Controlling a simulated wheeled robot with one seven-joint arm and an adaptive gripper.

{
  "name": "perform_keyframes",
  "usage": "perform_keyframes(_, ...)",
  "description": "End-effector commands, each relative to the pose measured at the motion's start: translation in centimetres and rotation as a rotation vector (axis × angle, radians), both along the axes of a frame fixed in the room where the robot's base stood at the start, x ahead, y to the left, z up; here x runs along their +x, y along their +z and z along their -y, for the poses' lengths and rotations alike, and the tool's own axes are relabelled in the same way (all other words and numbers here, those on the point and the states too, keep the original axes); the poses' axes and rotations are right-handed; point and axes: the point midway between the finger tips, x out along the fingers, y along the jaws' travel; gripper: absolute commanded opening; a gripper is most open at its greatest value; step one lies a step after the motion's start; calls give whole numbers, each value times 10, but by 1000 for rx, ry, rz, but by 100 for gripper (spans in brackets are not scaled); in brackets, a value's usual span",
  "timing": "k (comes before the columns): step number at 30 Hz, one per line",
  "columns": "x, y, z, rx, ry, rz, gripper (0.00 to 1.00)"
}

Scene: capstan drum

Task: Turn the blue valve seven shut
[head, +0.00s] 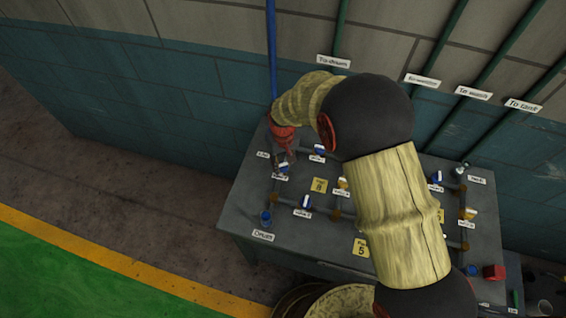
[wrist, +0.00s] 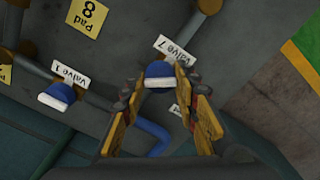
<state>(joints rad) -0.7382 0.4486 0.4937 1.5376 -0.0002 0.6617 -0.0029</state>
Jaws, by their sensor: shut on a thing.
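The blue valve seven (wrist: 158,69) shows in the wrist view under its white "Valve 7" label (wrist: 176,54). It has a blue cap and a white bar across the near side. My gripper (wrist: 157,84) has one yellow-sided finger on either side of this handle and is shut on it. In the head view the handle (head: 284,168) is a small blue spot at the left of the grey bench, just below my gripper (head: 285,158). The finger contact is partly hidden, and I cannot tell whether the valve is open or closed.
The blue valve one (wrist: 60,93) stands left of my gripper in the wrist view, near a yellow "Pad 8" plate (wrist: 87,15). The grey bench (head: 240,205) carries pipes and several other valves. A vertical blue pipe (head: 271,50) rises close by my gripper.

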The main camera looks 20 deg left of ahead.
Motion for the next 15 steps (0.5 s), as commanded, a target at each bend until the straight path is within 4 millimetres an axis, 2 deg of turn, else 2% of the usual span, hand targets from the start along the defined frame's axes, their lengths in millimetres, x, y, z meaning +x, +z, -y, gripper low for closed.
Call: perform_keyframes(15, 0, 0, 0, 0, -446, 0, 5)
